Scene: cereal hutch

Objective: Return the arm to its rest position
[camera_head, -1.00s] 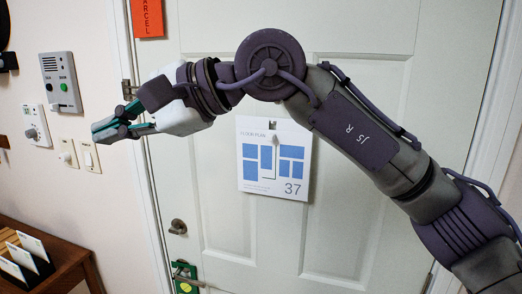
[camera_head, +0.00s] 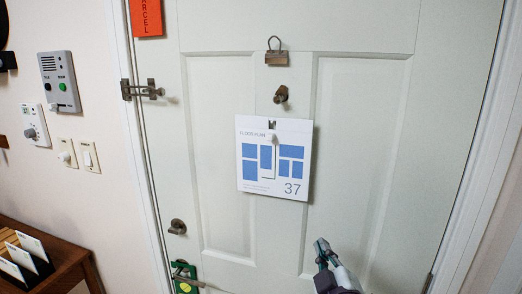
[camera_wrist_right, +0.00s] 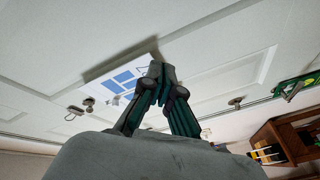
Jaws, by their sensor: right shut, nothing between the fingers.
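My right gripper (camera_head: 322,248) shows at the bottom of the head view, low in front of the door (camera_head: 345,150), with only its fingers and a bit of the wrist in sight. It points up, below and right of the floor plan card. In the right wrist view the same gripper (camera_wrist_right: 160,68) has its dark and teal fingers together at the tips, with nothing between them. The rest of my right arm is out of the head view. My left gripper is not in either view.
A latch (camera_head: 143,89), a knob (camera_head: 177,227) and a handle with a green tag (camera_head: 184,272) line the door's left edge. An intercom (camera_head: 60,82), switches and a wooden table (camera_head: 68,262) stand left.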

